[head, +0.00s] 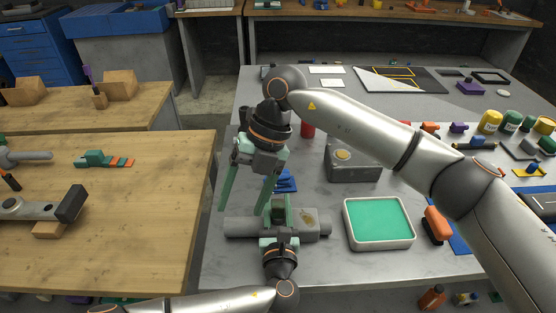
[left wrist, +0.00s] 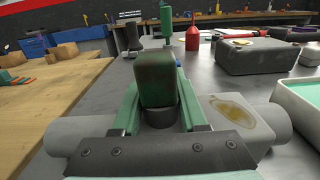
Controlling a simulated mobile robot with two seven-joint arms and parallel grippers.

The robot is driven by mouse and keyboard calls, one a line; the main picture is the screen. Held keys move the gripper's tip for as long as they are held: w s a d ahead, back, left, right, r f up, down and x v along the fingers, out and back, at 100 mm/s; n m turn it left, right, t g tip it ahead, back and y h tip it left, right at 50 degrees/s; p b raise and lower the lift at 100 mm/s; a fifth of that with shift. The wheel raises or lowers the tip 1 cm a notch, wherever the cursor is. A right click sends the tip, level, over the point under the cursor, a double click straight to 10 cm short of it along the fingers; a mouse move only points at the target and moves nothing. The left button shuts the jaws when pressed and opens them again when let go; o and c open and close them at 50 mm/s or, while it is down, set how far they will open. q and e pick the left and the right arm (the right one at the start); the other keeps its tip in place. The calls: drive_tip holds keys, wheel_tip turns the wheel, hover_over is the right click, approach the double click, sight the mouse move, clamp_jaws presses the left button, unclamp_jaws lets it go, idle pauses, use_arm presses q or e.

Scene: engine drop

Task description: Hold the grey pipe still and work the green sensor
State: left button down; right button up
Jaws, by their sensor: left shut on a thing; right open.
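The grey pipe (head: 316,228) lies across the near part of the grey table, with a brown stain on its block-like middle; its ends also show in the left wrist view (left wrist: 74,130). The green sensor (head: 279,208) stands upright at the pipe's middle. My left gripper (head: 279,228) comes from the near side and is shut on the sensor, its teal fingers on both sides of it in the left wrist view (left wrist: 158,105). The sensor's dark green body (left wrist: 158,80) rises above the fingers. My right gripper (head: 244,205) is open and empty, its long fingers above and behind the pipe's left part.
A white tray with a green lining (head: 380,222) stands right of the pipe. A grey metal box (head: 353,168) and a red bottle (head: 307,129) stand behind. An orange-handled tool (head: 437,224) lies right of the tray.

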sight(278, 203)
drive_tip(key=w+d+r+m+t+h, duration=0.2)
drive_tip(key=w+d+r+t+h, duration=0.15)
drive_tip(key=w+d, duration=0.25)
drive_tip(key=shift+h, duration=0.35)
drive_tip(key=f, duration=1.2)
drive_tip(key=shift+s+d, duration=0.1)
drive_tip(key=shift+d, duration=0.1)
drive_tip(key=shift+r, duration=0.1)
clamp_jaws()
idle(0.4)
